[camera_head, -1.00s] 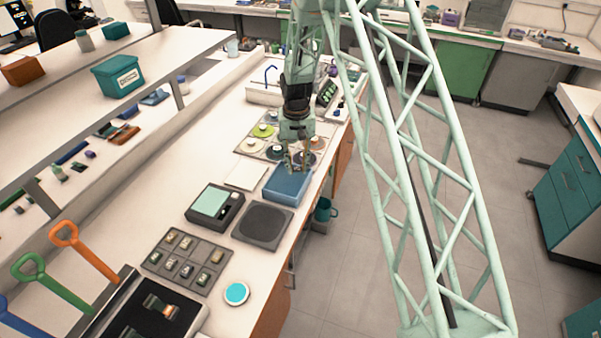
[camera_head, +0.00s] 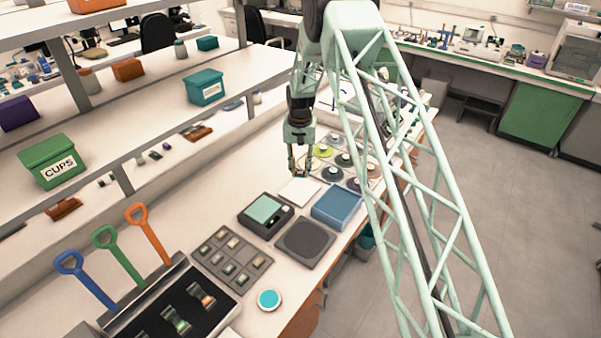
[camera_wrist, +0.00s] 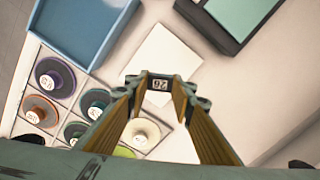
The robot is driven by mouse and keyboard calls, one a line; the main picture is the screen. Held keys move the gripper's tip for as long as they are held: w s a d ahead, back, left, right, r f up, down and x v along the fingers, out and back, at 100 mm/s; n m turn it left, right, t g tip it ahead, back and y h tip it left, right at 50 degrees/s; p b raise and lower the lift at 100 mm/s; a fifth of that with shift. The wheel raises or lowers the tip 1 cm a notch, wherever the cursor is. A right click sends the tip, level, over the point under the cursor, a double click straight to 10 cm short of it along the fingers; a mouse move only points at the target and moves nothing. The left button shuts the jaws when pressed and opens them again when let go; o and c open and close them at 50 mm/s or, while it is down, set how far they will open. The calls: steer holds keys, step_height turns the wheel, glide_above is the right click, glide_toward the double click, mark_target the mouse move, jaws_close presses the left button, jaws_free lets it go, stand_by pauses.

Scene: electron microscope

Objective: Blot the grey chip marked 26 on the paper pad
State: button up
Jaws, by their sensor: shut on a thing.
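My gripper (camera_head: 300,172) hangs pointing down over the white paper pad (camera_head: 300,191), beside the round-dish area. In the wrist view its two fingers (camera_wrist: 160,86) are closed on the grey chip (camera_wrist: 158,84), whose small label reads 26, upside down. The pad (camera_wrist: 153,58) lies below the chip in that view. I cannot tell whether the chip touches the pad. The chip is too small to make out in the head view.
A blue tray (camera_head: 337,206) and a dark box with a pale green top (camera_head: 264,210) flank the pad. A rack of round coloured discs (camera_wrist: 62,104) is close by. A dark grey square plate (camera_head: 305,240) and a grey chip holder (camera_head: 232,262) lie nearer.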

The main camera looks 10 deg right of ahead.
mark_target(300, 189)
steer(key=shift+f, duration=0.15)
stand_by(0.3)
steer(key=shift+f+b, duration=0.6)
steer(key=shift+f, duration=2.75)
steer(key=shift+f+b, duration=0.4)
steer(key=shift+f, duration=0.15)
steer(key=shift+r, duration=0.15)
stand_by(1.6)
steer(key=shift+r+p, duration=0.75)
steer(key=shift+r, duration=2.9)
